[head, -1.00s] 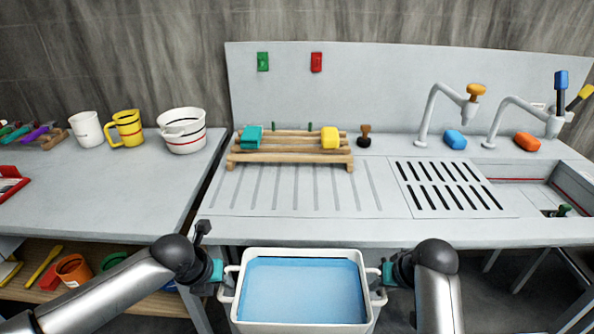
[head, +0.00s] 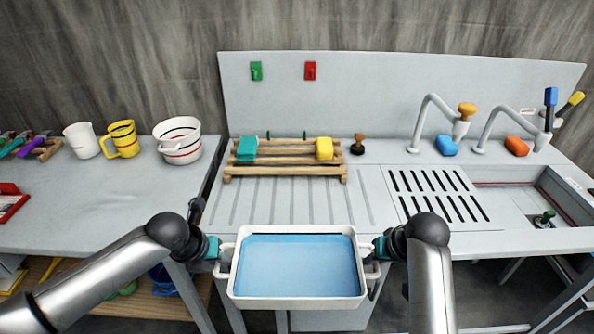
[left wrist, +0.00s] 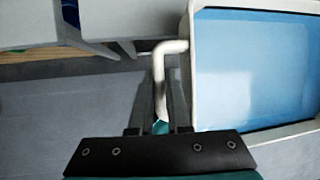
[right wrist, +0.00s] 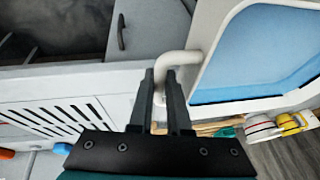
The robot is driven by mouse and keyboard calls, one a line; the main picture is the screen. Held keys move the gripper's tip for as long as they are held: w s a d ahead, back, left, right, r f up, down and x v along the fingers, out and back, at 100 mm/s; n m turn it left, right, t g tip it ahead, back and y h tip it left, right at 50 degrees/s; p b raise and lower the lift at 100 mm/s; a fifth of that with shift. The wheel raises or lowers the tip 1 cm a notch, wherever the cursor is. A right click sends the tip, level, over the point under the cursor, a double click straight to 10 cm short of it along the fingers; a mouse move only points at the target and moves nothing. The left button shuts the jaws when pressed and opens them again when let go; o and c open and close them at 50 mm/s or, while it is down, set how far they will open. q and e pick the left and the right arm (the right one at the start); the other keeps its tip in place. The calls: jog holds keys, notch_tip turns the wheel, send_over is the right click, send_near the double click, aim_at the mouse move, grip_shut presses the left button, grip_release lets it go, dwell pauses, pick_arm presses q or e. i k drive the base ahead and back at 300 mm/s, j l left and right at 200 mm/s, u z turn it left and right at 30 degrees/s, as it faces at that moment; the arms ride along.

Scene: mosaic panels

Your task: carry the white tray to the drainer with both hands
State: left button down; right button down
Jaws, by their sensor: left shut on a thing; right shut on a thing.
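The white tray (head: 297,303) has a blue inside and hangs between my two grippers in the head view, at the front edge of the counter. My left gripper (head: 219,254) is shut on the tray's left handle, which also shows in the left wrist view (left wrist: 162,75). My right gripper (head: 376,255) is shut on the right handle, which shows in the right wrist view (right wrist: 178,60). The tray looks about level. The drainer, a grooved area (head: 240,200) of the counter, lies just behind the tray; the tray covers its front part.
The slotted grate (head: 436,195) and taps are to the right. Mugs (head: 122,139) and a bowl (head: 178,140) stand left.

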aim_at(297, 209)
jog(key=i, duration=0.85)
